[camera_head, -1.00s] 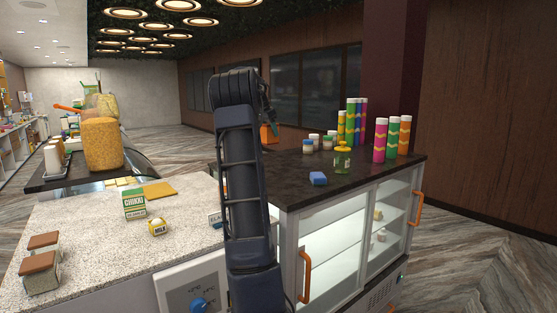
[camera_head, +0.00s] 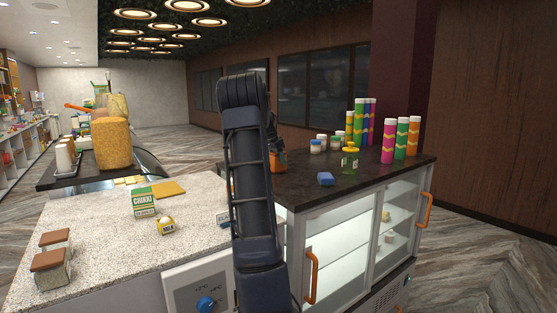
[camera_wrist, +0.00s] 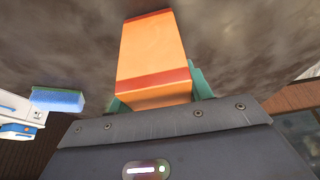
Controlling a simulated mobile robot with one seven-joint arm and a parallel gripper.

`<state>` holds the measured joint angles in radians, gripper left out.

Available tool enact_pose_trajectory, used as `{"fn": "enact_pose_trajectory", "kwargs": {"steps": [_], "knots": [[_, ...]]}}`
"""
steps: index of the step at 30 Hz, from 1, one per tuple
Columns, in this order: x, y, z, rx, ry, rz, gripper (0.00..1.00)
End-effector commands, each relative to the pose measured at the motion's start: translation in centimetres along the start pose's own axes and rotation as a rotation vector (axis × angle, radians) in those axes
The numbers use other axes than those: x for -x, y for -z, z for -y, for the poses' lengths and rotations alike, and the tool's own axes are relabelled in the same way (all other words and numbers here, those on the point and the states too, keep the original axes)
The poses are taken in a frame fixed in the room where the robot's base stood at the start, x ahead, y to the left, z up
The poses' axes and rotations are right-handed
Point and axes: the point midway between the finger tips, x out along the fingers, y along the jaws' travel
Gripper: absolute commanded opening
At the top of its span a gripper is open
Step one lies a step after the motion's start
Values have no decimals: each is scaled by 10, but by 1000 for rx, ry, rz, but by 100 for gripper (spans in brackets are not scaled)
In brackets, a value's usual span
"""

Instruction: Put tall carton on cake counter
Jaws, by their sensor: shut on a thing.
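The tall carton is orange with a red band; it fills the upper middle of the wrist view (camera_wrist: 152,50). In the head view its orange side (camera_head: 278,161) shows just right of my arm, over the left part of the dark-topped glass-door counter (camera_head: 380,167), apparently the cake counter. My gripper (camera_wrist: 152,100) has its teal fingers on both sides of the carton and is shut on it. In the head view my gripper (camera_head: 273,140) is partly hidden behind my arm. I cannot tell whether the carton touches the counter top.
A yellow-green jar (camera_head: 349,160), small white-lidded jars and several tall coloured tubes (camera_head: 388,142) stand further right. A speckled counter (camera_head: 110,240) holds a CHIKKI box (camera_head: 143,203).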

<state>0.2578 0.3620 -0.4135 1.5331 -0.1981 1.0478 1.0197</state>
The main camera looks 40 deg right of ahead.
Motion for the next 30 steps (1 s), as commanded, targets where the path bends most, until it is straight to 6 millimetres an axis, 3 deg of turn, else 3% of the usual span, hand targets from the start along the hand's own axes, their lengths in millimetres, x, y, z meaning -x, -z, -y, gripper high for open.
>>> {"fn": "enact_pose_trajectory", "kwargs": {"steps": [11, 12, 15, 25, 30], "knots": [[-3, -1, 0, 0, 1, -1, 20], [-3, -1, 0, 0, 1, -1, 56], [-3, -1, 0, 0, 1, -1, 72], [0, 0, 0, -1, 1, -1, 72], [18, 0, 1, 0, 4, -2, 72]]}}
